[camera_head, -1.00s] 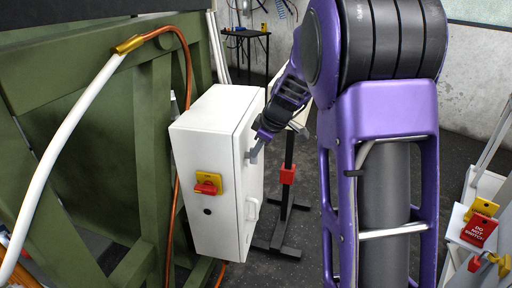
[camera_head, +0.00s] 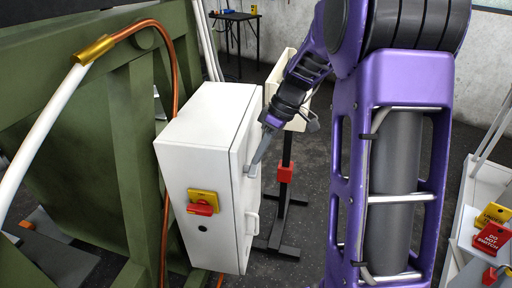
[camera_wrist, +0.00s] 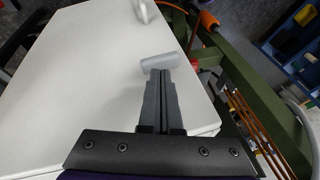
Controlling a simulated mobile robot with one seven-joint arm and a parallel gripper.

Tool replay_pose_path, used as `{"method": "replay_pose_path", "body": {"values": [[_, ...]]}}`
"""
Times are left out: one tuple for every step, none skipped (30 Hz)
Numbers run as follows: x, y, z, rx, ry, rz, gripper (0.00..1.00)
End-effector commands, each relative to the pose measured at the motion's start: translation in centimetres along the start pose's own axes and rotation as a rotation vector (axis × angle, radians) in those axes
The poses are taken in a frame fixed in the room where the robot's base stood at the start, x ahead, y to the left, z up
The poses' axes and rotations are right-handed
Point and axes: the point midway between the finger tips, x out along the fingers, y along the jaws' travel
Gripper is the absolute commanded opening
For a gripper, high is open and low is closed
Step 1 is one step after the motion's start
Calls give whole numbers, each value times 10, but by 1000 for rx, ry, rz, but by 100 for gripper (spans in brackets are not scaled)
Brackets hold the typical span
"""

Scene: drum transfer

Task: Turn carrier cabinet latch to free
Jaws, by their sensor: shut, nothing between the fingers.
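The white carrier cabinet (camera_head: 196,150) hangs beside the green frame, its door side facing right. In the wrist view the door (camera_wrist: 90,70) fills the left and middle. A light grey bar-shaped latch (camera_wrist: 160,62) sits on the door near its edge. My gripper (camera_wrist: 160,76) is shut, with its fingertips right at the latch; I cannot tell whether they touch it. In the head view my gripper (camera_head: 254,170) points down and left at the door's side, with the latch area partly hidden. A red rotary switch (camera_head: 202,206) on a yellow plate is on the cabinet's front.
A door handle (camera_head: 252,225) sits lower on the door. The green frame (camera_head: 110,150) stands left of the cabinet, with a copper-coloured pipe (camera_head: 168,220) behind it. A dark stand (camera_head: 285,190) with a red block is behind my gripper. A tagged cart (camera_head: 480,240) stands right.

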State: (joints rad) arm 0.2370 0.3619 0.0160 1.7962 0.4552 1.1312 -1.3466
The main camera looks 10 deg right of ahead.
Motion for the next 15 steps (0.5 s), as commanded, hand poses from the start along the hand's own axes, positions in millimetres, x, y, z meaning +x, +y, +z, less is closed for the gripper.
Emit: {"method": "replay_pose_path", "body": {"values": [[1, 2, 1, 21, -10, -46, 0], [2, 3, 2, 31, -16, -72, 0], [1, 2, 2, 35, -18, -80, 0], [1, 3, 2, 33, -17, -77, 0], [2, 3, 2, 33, -18, -76, 0], [3, 4, 2, 32, -17, -75, 0], [3, 5, 2, 32, -17, -75, 0], [4, 6, 2, 32, -17, -75, 0], [5, 8, 2, 32, -17, -75, 0], [5, 9, 2, 32, -17, -75, 0], [6, 10, 2, 32, -17, -75, 0], [7, 11, 2, 32, -17, -75, 0], [7, 12, 2, 32, -17, -75, 0], [8, 13, 2, 31, -16, -74, 0], [8, 14, 2, 31, -16, -74, 0]]}}
